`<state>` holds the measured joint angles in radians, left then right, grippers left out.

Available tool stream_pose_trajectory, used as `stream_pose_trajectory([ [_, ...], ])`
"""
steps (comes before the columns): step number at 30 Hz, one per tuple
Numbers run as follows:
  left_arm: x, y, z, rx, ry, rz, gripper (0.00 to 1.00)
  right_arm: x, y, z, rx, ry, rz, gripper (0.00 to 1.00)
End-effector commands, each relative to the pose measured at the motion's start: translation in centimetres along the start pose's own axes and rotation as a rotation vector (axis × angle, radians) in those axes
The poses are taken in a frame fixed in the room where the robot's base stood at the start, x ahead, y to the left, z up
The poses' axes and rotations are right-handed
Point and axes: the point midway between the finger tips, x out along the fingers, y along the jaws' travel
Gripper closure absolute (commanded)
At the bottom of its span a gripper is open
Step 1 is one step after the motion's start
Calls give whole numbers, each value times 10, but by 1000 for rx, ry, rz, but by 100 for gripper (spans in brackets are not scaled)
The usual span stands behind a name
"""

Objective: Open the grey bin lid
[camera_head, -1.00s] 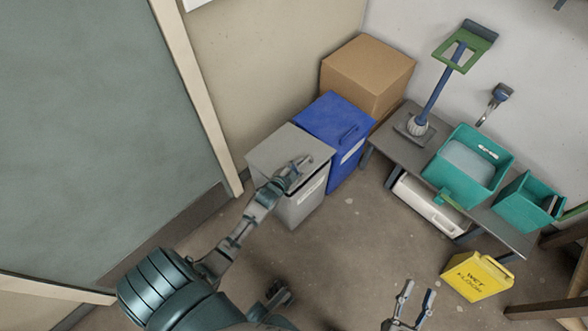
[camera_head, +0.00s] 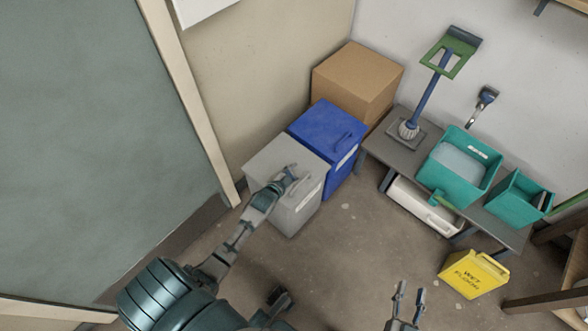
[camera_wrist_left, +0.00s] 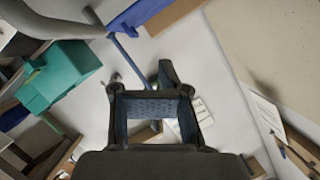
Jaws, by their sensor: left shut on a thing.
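The grey bin (camera_head: 296,211) stands on the floor against the wall, left of the blue bin. Its flat grey lid (camera_head: 270,157) lies over the top and looks down or nearly so. My left gripper (camera_head: 288,178) is at the lid's front edge and is shut on the lid's handle, which the fingers mostly hide. In the left wrist view the fingers (camera_wrist_left: 152,108) fill the middle and the held part is not clear. My right gripper (camera_head: 406,296) is at the bottom of the head view, its fingers apart and empty, away from the bin.
The blue bin (camera_head: 326,134) stands close beside the grey one, with a cardboard box (camera_head: 357,82) behind. A low bench (camera_head: 405,150) holds teal buckets (camera_head: 462,165). The floor in front of the bins is clear.

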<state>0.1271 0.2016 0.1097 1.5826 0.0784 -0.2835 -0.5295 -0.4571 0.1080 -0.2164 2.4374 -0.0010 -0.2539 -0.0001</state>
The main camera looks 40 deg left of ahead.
Motion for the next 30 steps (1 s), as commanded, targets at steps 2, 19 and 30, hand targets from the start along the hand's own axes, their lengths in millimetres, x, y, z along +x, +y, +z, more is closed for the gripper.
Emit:
stream_pose_trajectory([
  [2, 0, 0, -1, 2, 0, -1, 100, 0, 0, 0, 1, 1, 0, 60],
  [19, 0, 1, -2, 3, 1, -1, 75, 0, 0, -1, -1, 3, -1, 60],
  [30, -21, 2, -2, 4, 0, -1, 75, -1, 0, -1, -1, 4, -2, 60],
])
